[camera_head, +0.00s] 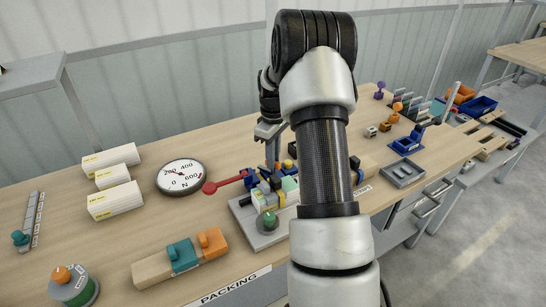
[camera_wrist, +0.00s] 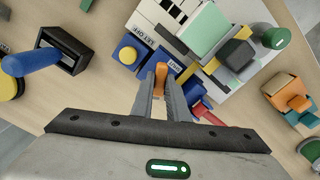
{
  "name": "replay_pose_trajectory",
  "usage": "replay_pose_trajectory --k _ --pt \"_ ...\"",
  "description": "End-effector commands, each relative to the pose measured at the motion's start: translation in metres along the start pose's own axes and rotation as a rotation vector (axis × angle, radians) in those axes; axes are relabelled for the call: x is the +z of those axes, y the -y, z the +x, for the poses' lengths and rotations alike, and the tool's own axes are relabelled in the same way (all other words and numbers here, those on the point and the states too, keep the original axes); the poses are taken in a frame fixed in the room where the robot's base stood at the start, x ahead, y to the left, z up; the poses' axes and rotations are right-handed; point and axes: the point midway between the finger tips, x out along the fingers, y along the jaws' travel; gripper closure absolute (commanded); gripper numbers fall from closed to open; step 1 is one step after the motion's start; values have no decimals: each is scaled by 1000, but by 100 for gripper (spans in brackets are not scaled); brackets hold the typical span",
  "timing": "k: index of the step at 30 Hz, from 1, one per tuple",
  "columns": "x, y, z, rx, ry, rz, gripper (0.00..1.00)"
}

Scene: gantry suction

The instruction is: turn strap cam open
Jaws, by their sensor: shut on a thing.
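My gripper (camera_wrist: 159,88) is shut on a small orange piece (camera_wrist: 161,70) beside a blue block in the wrist view. I take the orange piece for the strap cam, but cannot be sure; its lower part is hidden between the fingers. In the head view my gripper (camera_head: 272,165) points down at the fixture on the bench, and the piece it holds is not discernible there. A yellow strip (camera_wrist: 208,68) and a black block (camera_wrist: 236,54) lie to the right.
A red lever (camera_head: 225,184) with a round knob sticks out left of the fixture plate (camera_head: 262,238), close to my fingers. A green knob (camera_head: 269,219) stands at its front. A dial (camera_head: 181,176) and white boxes (camera_head: 115,200) are left.

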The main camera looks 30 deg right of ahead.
Motion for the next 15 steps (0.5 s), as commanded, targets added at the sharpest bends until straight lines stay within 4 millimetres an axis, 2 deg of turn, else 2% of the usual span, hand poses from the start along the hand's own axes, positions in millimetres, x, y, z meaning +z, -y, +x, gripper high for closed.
replay_pose_trajectory --k 15 --pt "0 0 -1 2 0 415 100"
